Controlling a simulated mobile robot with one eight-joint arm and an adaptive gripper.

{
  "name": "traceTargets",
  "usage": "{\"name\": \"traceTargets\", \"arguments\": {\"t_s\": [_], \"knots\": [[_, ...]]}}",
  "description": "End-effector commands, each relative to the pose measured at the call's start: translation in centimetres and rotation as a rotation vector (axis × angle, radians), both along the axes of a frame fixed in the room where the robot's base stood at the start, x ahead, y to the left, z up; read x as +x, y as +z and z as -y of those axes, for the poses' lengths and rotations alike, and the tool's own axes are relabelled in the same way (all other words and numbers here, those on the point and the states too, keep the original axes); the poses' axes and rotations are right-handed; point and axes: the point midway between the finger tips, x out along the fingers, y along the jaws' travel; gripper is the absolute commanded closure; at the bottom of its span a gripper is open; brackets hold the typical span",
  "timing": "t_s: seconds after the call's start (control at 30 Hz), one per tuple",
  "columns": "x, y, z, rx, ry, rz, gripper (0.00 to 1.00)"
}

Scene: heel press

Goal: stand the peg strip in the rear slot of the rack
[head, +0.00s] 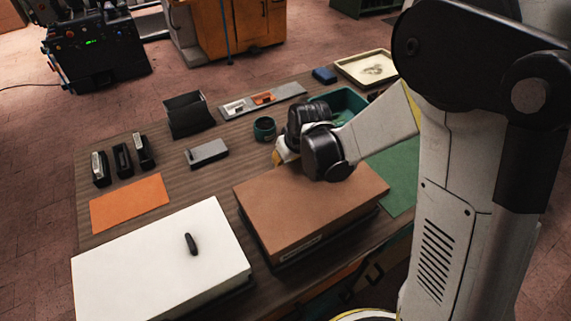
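A black rack-like holder (188,114) with raised slanted panels stands at the table's back left. I cannot make out its separate slots. No part is clearly recognisable as the peg strip; a grey bar-shaped block (207,153) lies flat in front of the holder. My gripper (281,157) is at mid-table, just beyond the brown box and right of the grey block. My wrist mostly hides it, so its fingers and anything between them cannot be made out.
A brown box (310,206) and a white-topped box (160,265) bearing a small black item (191,243) fill the front. Several small black stands, an orange mat (130,203), a green cup (264,128), a grey tray (290,92) and a green bin (342,99) surround the working area.

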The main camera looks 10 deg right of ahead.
Motion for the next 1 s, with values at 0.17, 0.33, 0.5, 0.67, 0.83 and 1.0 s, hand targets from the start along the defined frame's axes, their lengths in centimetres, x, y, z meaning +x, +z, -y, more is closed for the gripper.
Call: {"name": "traceTargets", "arguments": {"t_s": [0.17, 0.33, 0.5, 0.67, 0.83, 1.0], "knots": [[0.0, 0.0, 0.0, 0.0, 0.0, -0.001, 1.0], [0.0, 0.2, 0.0, 0.0, 0.0, -0.001, 1.0], [0.0, 1.5, 0.0, 0.0, 0.0, 0.0, 1.0], [0.0, 4.7, 0.0, 0.0, 0.0, 0.0, 1.0], [-0.1, 9.2, 0.0, 0.0, 0.0, 0.0, 1.0], [-0.1, 13.3, 0.0, 0.0, 0.0, 0.0, 1.0]]}}
